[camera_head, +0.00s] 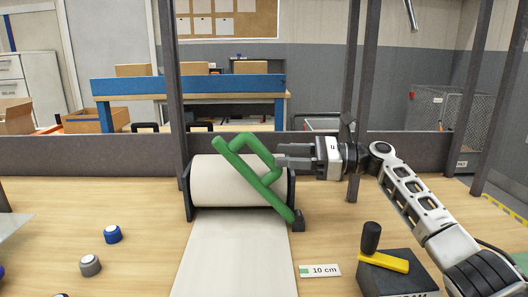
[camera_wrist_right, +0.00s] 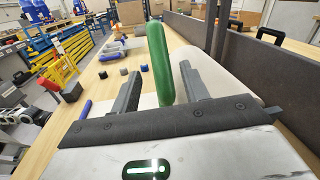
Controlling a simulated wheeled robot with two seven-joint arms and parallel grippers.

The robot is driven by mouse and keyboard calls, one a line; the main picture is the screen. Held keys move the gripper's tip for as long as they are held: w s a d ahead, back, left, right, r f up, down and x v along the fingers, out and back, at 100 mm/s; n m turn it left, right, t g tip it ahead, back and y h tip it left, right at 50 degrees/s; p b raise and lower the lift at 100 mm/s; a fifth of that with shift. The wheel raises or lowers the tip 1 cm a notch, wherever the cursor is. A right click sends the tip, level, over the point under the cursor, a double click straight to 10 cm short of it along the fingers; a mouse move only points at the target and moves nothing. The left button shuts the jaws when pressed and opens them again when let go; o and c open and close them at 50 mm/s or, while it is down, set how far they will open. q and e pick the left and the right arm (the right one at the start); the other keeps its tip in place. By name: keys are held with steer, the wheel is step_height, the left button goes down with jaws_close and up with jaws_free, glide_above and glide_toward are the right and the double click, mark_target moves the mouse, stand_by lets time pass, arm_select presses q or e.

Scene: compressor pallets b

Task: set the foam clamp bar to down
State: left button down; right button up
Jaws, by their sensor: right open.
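The green foam clamp bar (camera_head: 250,175) is raised and tilted over the white foam roll (camera_head: 225,185). Its lower end meets a dark pivot block (camera_head: 298,220) at the right of the roll, and a bent handle loop sticks out near its top. My right gripper (camera_head: 280,156) is level with the handle loop, coming from the right. In the right wrist view the jaws (camera_wrist_right: 158,88) are open, with the green bar (camera_wrist_right: 160,60) showing between or just beyond the fingers; contact cannot be told. My left gripper is not in view.
A yellow-handled lever (camera_head: 382,261) with a black knob sits on a dark box at front right. A "10 cm" label (camera_head: 320,271) lies beside the white foam sheet (camera_head: 235,255). Dark posts and a low wall line the back.

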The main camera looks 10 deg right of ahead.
mark_target(264, 154)
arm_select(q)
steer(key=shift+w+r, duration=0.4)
arm_select(e)
steer(key=shift+x, duration=2.8)
